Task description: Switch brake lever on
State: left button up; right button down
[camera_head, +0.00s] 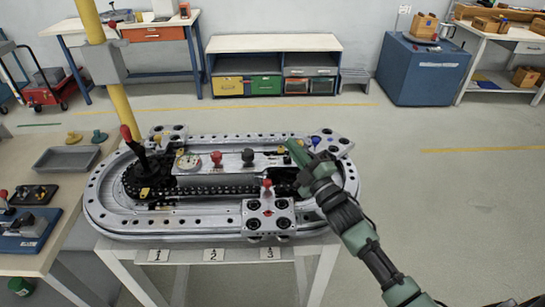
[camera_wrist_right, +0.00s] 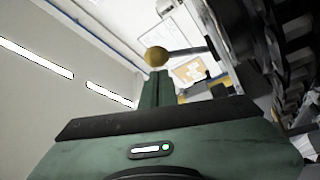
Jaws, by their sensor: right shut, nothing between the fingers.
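The ring track (camera_head: 110,222) stands on a white table, with several levers and knobs on it. A tall black lever with a red grip (camera_head: 127,134) leans up at its left end; no label shows which lever is the brake lever. My right gripper (camera_head: 291,147) is shut and empty over the right part of the track's middle panel. In the right wrist view, a yellow ball knob (camera_wrist_right: 156,56) on a dark rod appears just beyond the closed fingertips (camera_wrist_right: 153,78). I cannot tell whether they touch. My left gripper is out of view.
A carriage with a red knob (camera_head: 268,216) sits on the front rail. A yellow post (camera_head: 119,95) rises behind the track's left side. Floor to the right is clear.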

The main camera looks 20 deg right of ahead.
jog(key=shift+s+d+f, duration=0.1)
jog(key=shift+s+d, duration=0.05)
jog(key=shift+d, duration=0.25)
dwell(0.5)
jog(key=b+v, duration=0.2)
jog(key=v, duration=0.6)
dwell(0.5)
